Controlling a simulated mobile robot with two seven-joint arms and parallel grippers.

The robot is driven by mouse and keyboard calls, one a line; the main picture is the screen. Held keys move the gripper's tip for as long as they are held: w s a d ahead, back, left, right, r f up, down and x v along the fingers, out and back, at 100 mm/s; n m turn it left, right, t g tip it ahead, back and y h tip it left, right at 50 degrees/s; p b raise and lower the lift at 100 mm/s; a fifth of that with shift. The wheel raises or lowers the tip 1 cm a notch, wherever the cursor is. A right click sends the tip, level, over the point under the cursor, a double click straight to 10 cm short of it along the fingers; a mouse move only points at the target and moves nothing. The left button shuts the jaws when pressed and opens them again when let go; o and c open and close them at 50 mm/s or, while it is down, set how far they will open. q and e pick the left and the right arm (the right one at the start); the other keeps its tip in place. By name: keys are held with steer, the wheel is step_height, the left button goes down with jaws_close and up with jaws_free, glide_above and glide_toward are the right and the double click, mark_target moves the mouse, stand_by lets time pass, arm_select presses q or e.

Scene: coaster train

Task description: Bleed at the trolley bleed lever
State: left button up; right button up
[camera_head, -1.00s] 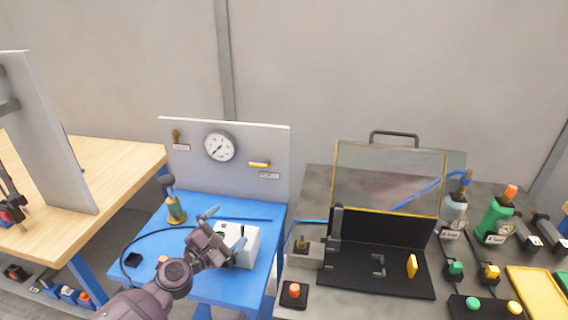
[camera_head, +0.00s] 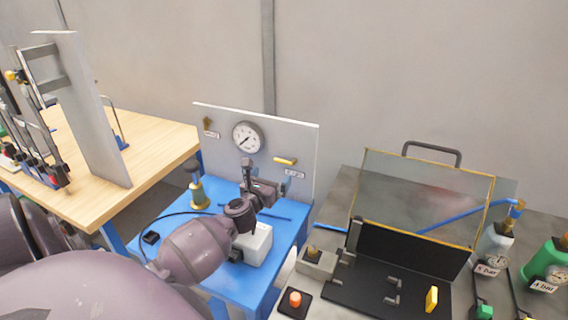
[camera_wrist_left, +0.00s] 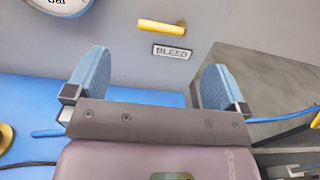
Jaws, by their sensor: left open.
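The yellow bleed lever (camera_head: 285,160) lies level on the grey upright panel (camera_head: 225,115) of the blue trolley (camera_head: 238,286). In the left wrist view the lever (camera_wrist_left: 161,27) shows above and between my fingers, beside a label reading BLEED (camera_wrist_left: 172,52). My left gripper (camera_head: 268,171) is open and empty, in front of the panel just below the lever. In the left wrist view its two blue fingertips (camera_wrist_left: 155,82) stand wide apart and the lever is not between them. My right gripper is not in view.
A round gauge (camera_head: 248,138) and a second brass valve (camera_head: 208,122) are on the panel. To the right is a grey bench with a clear guard (camera_head: 420,195).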

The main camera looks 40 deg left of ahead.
mark_target(283, 162)
arm_select(q)
steer(key=x, duration=0.8)
steer(key=shift+w, duration=0.2)
steer(key=c, duration=0.9)
